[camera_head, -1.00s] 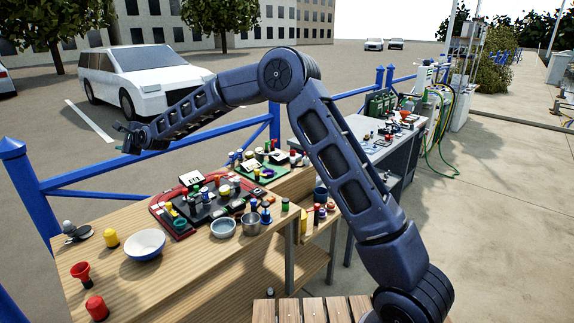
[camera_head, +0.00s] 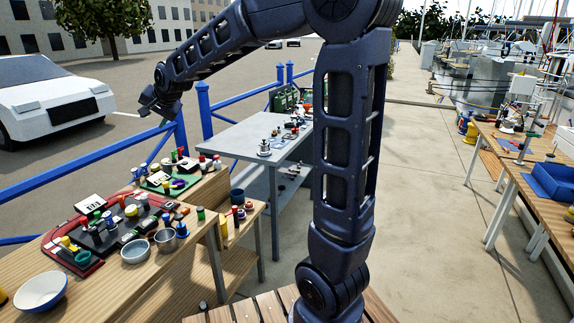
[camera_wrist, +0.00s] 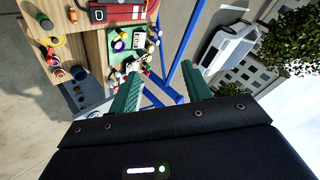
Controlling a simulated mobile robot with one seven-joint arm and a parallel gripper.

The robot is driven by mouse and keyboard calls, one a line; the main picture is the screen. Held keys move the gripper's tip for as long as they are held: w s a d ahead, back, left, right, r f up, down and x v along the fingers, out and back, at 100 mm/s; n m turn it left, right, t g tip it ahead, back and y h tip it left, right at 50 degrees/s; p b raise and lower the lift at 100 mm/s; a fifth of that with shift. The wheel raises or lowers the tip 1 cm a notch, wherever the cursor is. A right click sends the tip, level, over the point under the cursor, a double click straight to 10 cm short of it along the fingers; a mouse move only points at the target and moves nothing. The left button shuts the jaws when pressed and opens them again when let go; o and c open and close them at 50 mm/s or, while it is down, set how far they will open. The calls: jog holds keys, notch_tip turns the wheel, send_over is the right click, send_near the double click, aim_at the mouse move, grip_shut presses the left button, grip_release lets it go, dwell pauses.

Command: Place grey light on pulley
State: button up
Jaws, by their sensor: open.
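My gripper (camera_head: 158,104) is raised in the air at the end of the outstretched arm, above the blue railing side of the tables. In the wrist view my gripper (camera_wrist: 160,88) shows two green fingers spread apart with nothing between them. I cannot make out for certain a grey light or a pulley among the many small items. A small silvery grey stacked item (camera_head: 264,147) stands upright near the front edge of the grey table; I cannot tell whether it is one of them. My gripper is well apart from it.
The wooden table holds a red-edged tray (camera_head: 83,272), a green tray (camera_head: 160,188), a white bowl (camera_head: 40,291) and metal bowls (camera_head: 135,251). The grey table (camera_head: 232,139) has bare surface at its near left. A blue railing (camera_head: 60,186) runs behind. More tables with a blue bin (camera_head: 553,181) stand right.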

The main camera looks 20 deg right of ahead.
jog(key=s+d+f+n+g+h, duration=0.1)
jog(key=s+d+h, duration=0.1)
jog(key=s+d, duration=0.75)
jog(key=s+d+f+n+h, duration=0.15)
jog(key=s+d, duration=0.35)
jog(key=d, duration=0.9)
jog(key=s+d+f+n+g+h, duration=0.1)
jog(key=s+d+f, duration=0.2)
jog(key=s+d, duration=0.2)
jog(key=s+d+f+n+g+h, duration=0.1)
jog(key=s+d+f, duration=0.2)
jog(key=s, duration=0.8)
jog(key=d, duration=0.2)
jog(key=shift+d+f+g, duration=0.2)
jog(key=shift+d+g, duration=0.1)
jog(key=shift+d, duration=0.1)
